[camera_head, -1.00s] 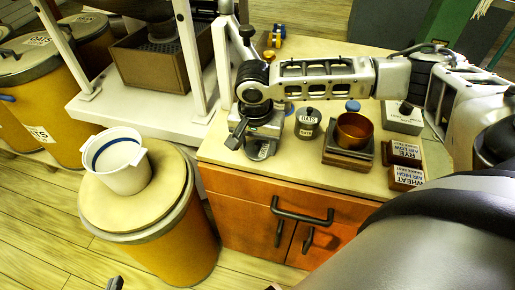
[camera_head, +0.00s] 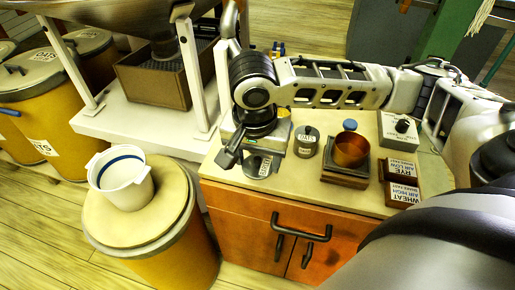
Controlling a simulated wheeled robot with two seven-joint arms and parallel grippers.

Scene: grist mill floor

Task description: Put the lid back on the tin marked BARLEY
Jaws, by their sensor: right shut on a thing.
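My right gripper (camera_head: 234,151) points down over the left front corner of the counter. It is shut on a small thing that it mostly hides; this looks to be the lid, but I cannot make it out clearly. My left gripper is not in view.
A copper cup (camera_head: 351,149) sits on a dark stand, with a blue knob (camera_head: 350,125) behind it. Labelled blocks (camera_head: 403,181) and a dial box (camera_head: 398,130) stand at right. A white bucket (camera_head: 120,181) stands on a drum (camera_head: 165,212) left of the cabinet (camera_head: 243,222).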

